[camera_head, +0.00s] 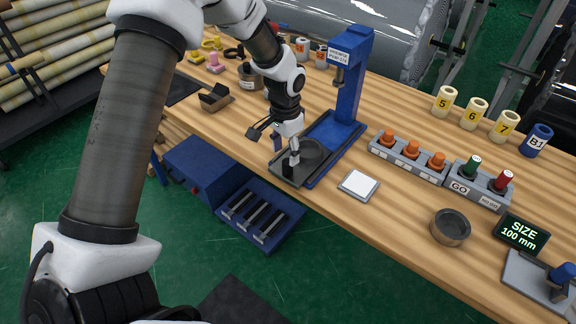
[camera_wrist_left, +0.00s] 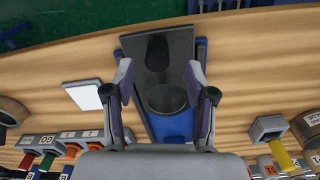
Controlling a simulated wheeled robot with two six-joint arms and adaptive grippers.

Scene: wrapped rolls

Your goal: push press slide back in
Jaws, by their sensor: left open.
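The blue press (camera_head: 350,85) stands on the wooden table with its head over a blue base (camera_wrist_left: 172,128). Its dark grey slide (camera_head: 284,181) is drawn out toward the near table edge. The slide also shows in the left wrist view (camera_wrist_left: 182,45), with a round recess (camera_wrist_left: 166,98) and a black upright handle (camera_wrist_left: 157,52). My left gripper (camera_head: 286,152) is over the slide, its fingers apart. In the left wrist view the open fingers (camera_wrist_left: 163,80) frame the slide from both sides; contact cannot be told. My right gripper is not in view.
A white pad (camera_head: 359,184) lies right of the slide. Button boxes (camera_head: 408,160), a grey ring cup (camera_head: 450,227) and a size display (camera_head: 521,233) stand further right. A blue cabinet (camera_head: 205,165) with an open slotted drawer is below the table edge.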

